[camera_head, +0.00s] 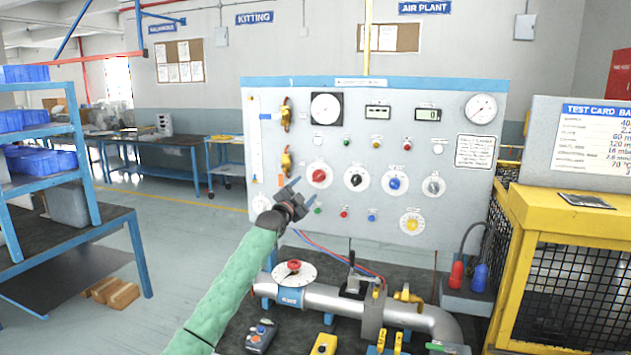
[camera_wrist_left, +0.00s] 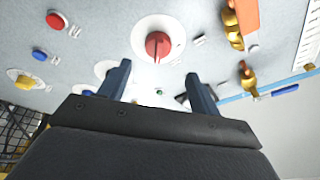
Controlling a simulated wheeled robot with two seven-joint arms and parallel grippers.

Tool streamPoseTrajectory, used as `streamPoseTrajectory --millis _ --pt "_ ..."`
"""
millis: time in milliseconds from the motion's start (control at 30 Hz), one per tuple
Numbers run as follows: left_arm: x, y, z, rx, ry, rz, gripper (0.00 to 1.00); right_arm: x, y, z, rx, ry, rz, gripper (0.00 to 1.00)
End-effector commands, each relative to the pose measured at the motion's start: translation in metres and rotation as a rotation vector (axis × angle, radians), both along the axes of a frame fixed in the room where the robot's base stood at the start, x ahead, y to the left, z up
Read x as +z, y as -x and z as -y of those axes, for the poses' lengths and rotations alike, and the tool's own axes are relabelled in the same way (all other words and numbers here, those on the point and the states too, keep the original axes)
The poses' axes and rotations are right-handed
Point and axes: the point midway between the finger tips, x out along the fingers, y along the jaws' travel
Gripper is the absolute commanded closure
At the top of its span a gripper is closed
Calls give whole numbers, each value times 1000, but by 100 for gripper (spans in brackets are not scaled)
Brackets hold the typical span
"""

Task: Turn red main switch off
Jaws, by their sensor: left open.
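The red main switch (camera_head: 319,175) is a red rotary knob on a round white dial plate, on the grey panel's left half. In the left wrist view the red knob (camera_wrist_left: 158,45) sits just beyond the fingertips, centred between them. My left gripper (camera_head: 312,191) is open and empty in front of the panel, just below the red knob in the head view. Its two dark fingers (camera_wrist_left: 157,75) stand apart in the wrist view and do not touch the knob. The switch's position markings are too small to read. My right gripper is out of view.
Black (camera_head: 356,179), blue (camera_head: 394,183) and grey (camera_head: 433,187) knobs sit right of the red one, with a yellow knob (camera_head: 412,222) below. Yellow valve handles (camera_head: 286,161) are at upper left. A pipe (camera_head: 340,301) with a red-knobbed dial (camera_head: 294,271) runs below the panel.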

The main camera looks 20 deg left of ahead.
Motion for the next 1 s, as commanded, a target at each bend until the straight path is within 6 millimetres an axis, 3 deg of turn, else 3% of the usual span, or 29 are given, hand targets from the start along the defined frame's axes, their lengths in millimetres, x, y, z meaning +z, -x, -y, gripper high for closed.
streamPoseTrajectory --millis 233,700,1000 --pt "6 -12 3 5 -21 1 37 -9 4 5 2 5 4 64" --pt "18 -64 14 4 -20 -2 37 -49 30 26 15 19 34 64" --pt "18 -74 16 5 -20 -1 37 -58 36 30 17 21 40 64"
